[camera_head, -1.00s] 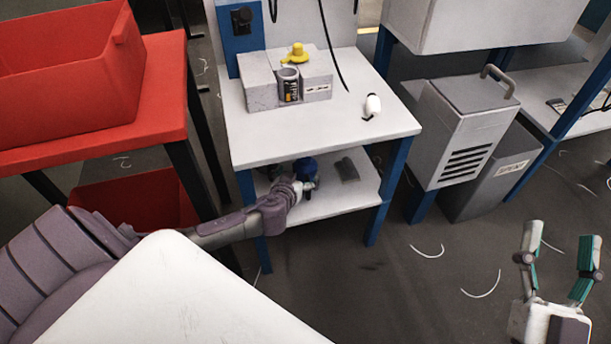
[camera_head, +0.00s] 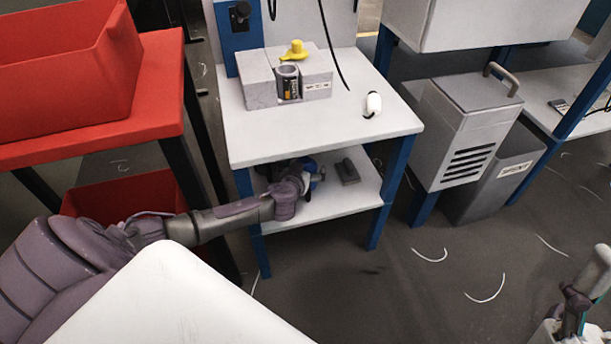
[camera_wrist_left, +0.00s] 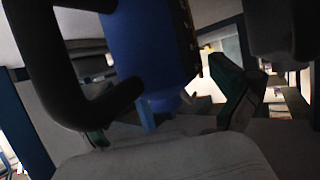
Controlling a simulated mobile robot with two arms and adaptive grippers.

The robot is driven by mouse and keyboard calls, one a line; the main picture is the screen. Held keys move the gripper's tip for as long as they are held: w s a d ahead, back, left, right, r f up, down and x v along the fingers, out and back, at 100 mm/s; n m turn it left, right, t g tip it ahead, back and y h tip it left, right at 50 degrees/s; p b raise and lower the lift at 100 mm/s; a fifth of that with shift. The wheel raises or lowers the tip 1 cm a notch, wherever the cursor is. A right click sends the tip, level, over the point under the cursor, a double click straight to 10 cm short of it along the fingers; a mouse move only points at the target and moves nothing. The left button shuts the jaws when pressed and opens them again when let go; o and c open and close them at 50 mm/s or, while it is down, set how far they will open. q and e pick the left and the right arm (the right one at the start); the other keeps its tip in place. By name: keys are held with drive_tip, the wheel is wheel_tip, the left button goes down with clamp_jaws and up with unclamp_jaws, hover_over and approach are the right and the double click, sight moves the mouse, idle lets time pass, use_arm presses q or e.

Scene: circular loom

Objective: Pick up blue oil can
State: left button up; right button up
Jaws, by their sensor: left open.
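The blue oil can (camera_head: 309,165) is on the lower shelf (camera_head: 345,198) of the white workbench, mostly hidden behind my left arm in the head view. My left gripper (camera_head: 312,178) is at the can under the bench top. In the left wrist view the blue can (camera_wrist_left: 148,55) is close up, and the fingers of my left gripper (camera_wrist_left: 168,118) are spread on either side of it. A dark curved part, perhaps the can's handle, shows at the left; I cannot tell whether the fingers touch the can. My right gripper (camera_head: 582,290) is at the bottom right, seen edge-on, away from the bench.
A dark grey block (camera_head: 348,171) lies on the lower shelf, right of the can. The bench top (camera_head: 350,130) above holds a grey block (camera_head: 262,92), a yellow item (camera_head: 294,50) and a white bottle (camera_head: 373,104). A red table (camera_head: 90,145) stands left.

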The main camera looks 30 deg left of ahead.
use_arm(q)
drive_tip(key=c, duration=1.4)
drive_tip(key=shift+c, duration=0.2)
drive_tip(key=shift+r, duration=0.1)
